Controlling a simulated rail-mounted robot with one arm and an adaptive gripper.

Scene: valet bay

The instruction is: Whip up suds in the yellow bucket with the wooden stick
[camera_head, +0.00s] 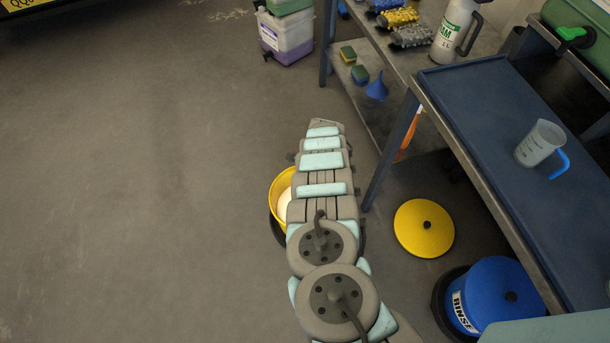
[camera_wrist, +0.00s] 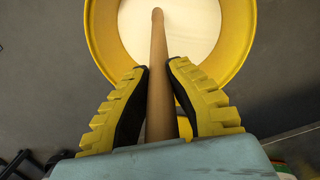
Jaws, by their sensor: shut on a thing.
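The yellow bucket (camera_head: 275,186) stands on the floor, partly hidden behind my arm in the head view. In the wrist view the bucket (camera_wrist: 246,40) is seen from above, with a pale cream surface inside. My gripper (camera_wrist: 156,72) is shut on the wooden stick (camera_wrist: 158,45), one finger on each side. The stick points forward over the bucket, and its far end shows against the pale contents. I cannot tell whether its tip touches them. The gripper and stick are hidden by my arm in the head view.
A yellow lid (camera_head: 424,228) lies on the floor right of the bucket. A blue-topped bench (camera_head: 480,130) with a measuring jug (camera_head: 538,143) is at right. A container with purple liquid (camera_head: 286,38) stands at the back. Floor at left is clear.

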